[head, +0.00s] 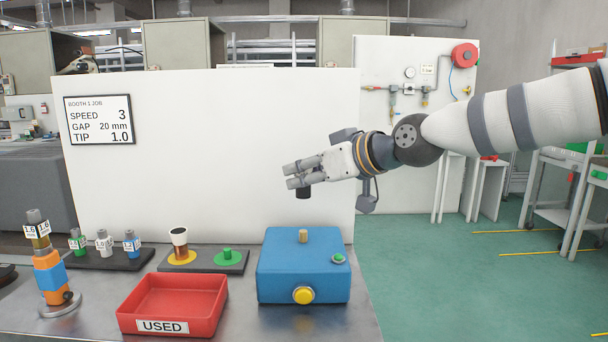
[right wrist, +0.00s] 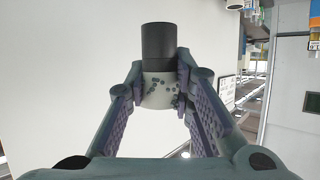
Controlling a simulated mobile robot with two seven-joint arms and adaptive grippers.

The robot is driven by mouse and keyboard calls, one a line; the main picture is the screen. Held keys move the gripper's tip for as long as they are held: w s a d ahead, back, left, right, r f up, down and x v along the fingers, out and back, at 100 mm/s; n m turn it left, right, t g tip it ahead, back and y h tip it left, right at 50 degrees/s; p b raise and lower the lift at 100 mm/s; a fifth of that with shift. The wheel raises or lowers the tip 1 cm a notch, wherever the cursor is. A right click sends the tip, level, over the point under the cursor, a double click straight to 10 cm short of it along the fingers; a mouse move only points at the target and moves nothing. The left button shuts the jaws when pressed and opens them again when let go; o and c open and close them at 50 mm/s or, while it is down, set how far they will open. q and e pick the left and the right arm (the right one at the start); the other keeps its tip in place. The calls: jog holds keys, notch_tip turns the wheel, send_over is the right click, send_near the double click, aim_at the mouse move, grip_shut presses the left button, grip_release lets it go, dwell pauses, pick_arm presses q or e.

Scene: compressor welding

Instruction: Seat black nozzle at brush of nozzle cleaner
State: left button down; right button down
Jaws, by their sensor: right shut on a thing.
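The black nozzle (head: 303,193) hangs below the fingers of my right gripper (head: 290,176), which is shut on it. In the right wrist view the nozzle's black end (right wrist: 158,43) points up in the picture, and its pale, dark-speckled part (right wrist: 158,91) sits between the two fingertips (right wrist: 159,80). The nozzle cleaner is a blue box (head: 282,273) on the bench, with a short tan brush (head: 303,236) standing on its top. The nozzle is above the brush in the picture, clearly apart from it. My left gripper is not in view.
A red tray marked USED (head: 172,318) stands left of the cleaner. The cleaner has a yellow button (head: 303,295) and a green button (head: 339,258). Behind are a dark plate (head: 205,268) with a cup-like part and a rack of small nozzles (head: 108,258). A white panel (head: 220,150) stands behind.

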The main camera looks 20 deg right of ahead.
jog(key=shift+r, duration=0.1)
send_over(305, 231)
jog(key=shift+a+f, duration=0.1)
jog(key=shift+f, duration=2.95)
jog(key=shift+f, duration=0.2)
jog(key=shift+f, duration=1.4)
jog(key=c, duration=1.3)
grip_release()
jog(key=shift+r, duration=0.1)
jog(key=v, duration=0.7)
jog(key=shift+s, duration=0.3)
